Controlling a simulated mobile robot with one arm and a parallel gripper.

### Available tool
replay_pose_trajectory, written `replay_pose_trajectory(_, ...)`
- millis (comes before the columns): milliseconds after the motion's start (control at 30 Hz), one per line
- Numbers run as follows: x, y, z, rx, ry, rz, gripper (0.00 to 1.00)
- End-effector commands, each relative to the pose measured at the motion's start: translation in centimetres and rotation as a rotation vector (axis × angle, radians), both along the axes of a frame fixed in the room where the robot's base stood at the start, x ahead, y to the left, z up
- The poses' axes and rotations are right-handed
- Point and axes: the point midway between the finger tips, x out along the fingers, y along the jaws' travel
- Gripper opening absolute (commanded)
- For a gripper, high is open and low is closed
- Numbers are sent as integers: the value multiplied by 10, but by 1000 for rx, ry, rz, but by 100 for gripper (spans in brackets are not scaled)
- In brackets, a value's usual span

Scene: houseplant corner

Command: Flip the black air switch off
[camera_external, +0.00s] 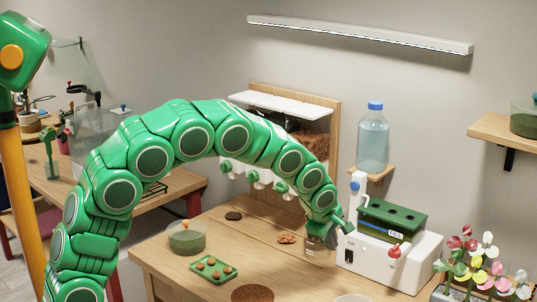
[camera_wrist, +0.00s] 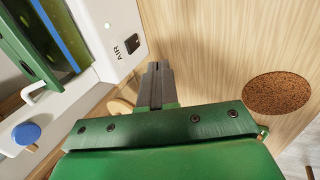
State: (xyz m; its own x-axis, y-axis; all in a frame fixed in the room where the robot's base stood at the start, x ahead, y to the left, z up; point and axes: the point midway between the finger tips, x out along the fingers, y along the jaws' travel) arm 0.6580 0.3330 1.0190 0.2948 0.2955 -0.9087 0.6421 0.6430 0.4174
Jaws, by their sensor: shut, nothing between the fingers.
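The black air switch (camera_wrist: 131,44) sits on a white panel beside the printed word AIR in the wrist view. It is on the white machine (camera_external: 405,270), and shows as a small dark spot (camera_external: 348,256) low on its left in the external view. I cannot tell which way the switch is tipped. My gripper (camera_wrist: 157,68) is shut and empty. Its fingertips are just below and right of the switch in the wrist view, with a gap between them. In the external view my gripper (camera_external: 325,238) is at the left of the machine, pointing down.
The machine carries a green tray (camera_external: 391,220) marked FULL, a blue knob (camera_external: 354,186) and a red knob (camera_external: 394,251). A water bottle (camera_external: 373,140) stands behind. A round cork mat (camera_wrist: 280,93) lies on the wooden table. A green seedling tray (camera_external: 214,270) is further left.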

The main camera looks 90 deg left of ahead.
Motion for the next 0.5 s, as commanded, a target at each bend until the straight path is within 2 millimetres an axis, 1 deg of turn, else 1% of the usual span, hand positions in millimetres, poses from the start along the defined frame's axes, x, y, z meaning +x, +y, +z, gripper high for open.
replay_pose_trajectory(33, 1, 2, -7, -2, 2, 0, 0)
replay_pose_trajectory(200, 8, 8, -27, -2, 2, 0, 0)
replay_pose_trajectory(500, 19, 19, -61, -1, 2, -1, 0)
